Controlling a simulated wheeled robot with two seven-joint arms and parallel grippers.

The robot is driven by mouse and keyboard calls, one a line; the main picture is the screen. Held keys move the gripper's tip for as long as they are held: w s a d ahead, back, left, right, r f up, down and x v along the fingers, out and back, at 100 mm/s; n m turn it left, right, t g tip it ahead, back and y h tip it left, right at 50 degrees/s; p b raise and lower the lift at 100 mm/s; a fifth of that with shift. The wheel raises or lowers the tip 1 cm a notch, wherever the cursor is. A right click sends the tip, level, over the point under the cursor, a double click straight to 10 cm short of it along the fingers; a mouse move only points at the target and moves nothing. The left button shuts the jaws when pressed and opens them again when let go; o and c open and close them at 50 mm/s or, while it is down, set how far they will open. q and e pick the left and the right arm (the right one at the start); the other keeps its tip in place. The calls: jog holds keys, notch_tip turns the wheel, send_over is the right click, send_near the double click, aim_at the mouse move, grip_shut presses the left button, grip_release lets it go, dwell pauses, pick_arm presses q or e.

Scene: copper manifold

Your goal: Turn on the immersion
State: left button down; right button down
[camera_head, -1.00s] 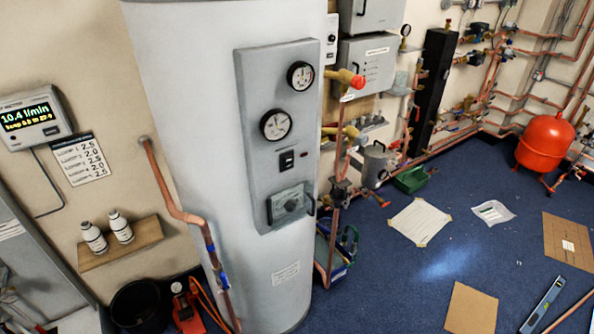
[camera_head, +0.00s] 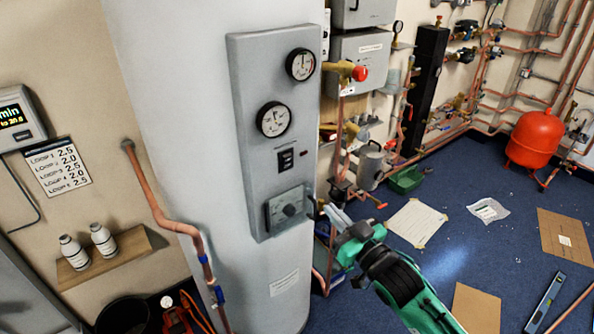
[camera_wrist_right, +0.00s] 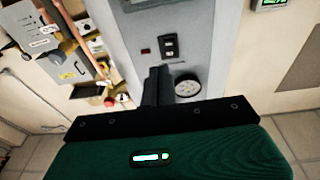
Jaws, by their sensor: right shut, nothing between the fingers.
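A grey control panel (camera_head: 262,75) runs down the front of the tall pale cylinder (camera_head: 170,100). The small black rocker switch (camera_head: 287,160) is on it, between the lower gauge (camera_head: 273,119) and a grey dial box (camera_head: 286,212). A small red indicator (camera_head: 304,153) is beside the switch. My right gripper (camera_head: 326,209) is shut and empty, just right of the dial box, below and right of the switch. In the right wrist view, which looks upside down, the switch (camera_wrist_right: 168,47) is beyond the black fingers (camera_wrist_right: 156,88), apart from them. The left gripper is not in view.
Another copper pipe (camera_head: 165,208) runs down the cylinder's left side. A shelf (camera_head: 125,250) with two white bottles is at left. Papers and a level lie on the blue floor at right.

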jog(key=r, duration=0.1)
jog(key=s+r, duration=0.1)
jog(key=shift+s+a+r+y, duration=0.1)
jog(key=shift+a+r+y, duration=0.2)
jog(key=shift+a+y, duration=0.1)
jog(key=p, duration=0.4)
send_near(287, 161)
jog(key=x, duration=0.5)
jog(key=shift+w+a+r, duration=0.15)
jog(key=shift+w, duration=0.2)
jog(key=shift+w+a+p, duration=0.35)
jog(key=shift+w, duration=0.1)
